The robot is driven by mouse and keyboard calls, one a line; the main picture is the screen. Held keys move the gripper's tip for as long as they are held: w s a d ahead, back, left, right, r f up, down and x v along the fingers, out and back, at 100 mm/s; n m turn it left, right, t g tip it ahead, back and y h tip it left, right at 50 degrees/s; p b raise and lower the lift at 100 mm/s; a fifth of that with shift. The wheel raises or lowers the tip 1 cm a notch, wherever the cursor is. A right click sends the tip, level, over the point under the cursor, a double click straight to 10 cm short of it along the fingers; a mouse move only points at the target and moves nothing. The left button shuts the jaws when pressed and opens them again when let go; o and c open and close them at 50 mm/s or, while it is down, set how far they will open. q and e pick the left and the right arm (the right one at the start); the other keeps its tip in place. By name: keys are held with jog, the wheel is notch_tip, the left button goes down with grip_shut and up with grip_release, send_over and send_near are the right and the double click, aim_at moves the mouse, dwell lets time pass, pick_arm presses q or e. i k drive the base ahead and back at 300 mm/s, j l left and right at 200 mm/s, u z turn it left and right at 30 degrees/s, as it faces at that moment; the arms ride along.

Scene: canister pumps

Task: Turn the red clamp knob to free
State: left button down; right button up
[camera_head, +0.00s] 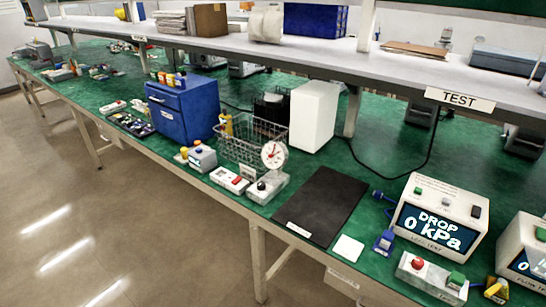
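A smaller red piece (237,180) shows on a white box left of the black mat. I cannot tell for sure which red part is the clamp knob, nor read its setting. Neither of my grippers is in view.
The tester (436,222) behind the grey block reads "DROP 0 kPa". A blue piece (384,241) and a white pad (348,249) stand to its left. The black mat (320,205) is bare. A wire basket (250,140) and round dial (273,154) stand farther left.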

aim_at(417, 264)
jog(key=z, duration=1.4)
